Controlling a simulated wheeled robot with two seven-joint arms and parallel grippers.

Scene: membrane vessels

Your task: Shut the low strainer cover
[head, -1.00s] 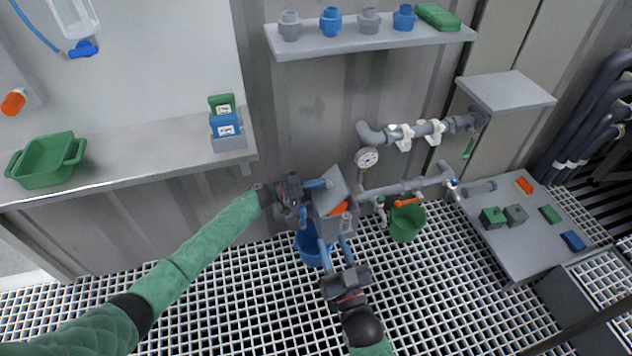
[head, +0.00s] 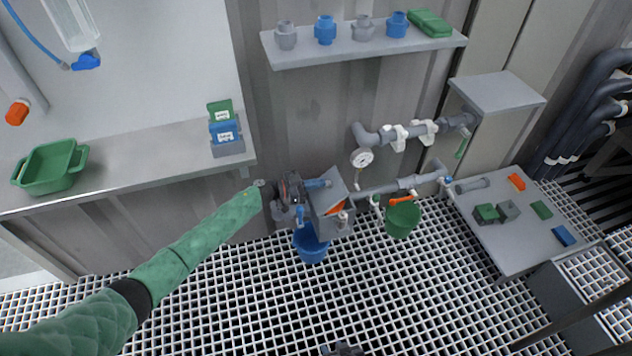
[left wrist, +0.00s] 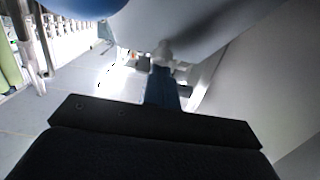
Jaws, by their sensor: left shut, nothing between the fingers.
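The low strainer is a grey box (head: 333,222) on the lower pipe, with orange showing inside its mouth. Its grey cover (head: 330,194) stands raised and tilted at the box's left and back side. My left gripper (head: 325,183) is shut and empty, its blue fingers right beside the cover's upper part; I cannot tell whether they touch it. In the left wrist view the blue fingers (left wrist: 162,88) point toward a pale grey surface that I cannot identify for sure. Only a dark piece of my right gripper (head: 343,349) shows at the bottom edge; its fingers are not clear.
A blue bucket (head: 311,246) stands below the strainer and a green bucket (head: 402,220) to its right. A grey bench (head: 500,245) stands at right.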

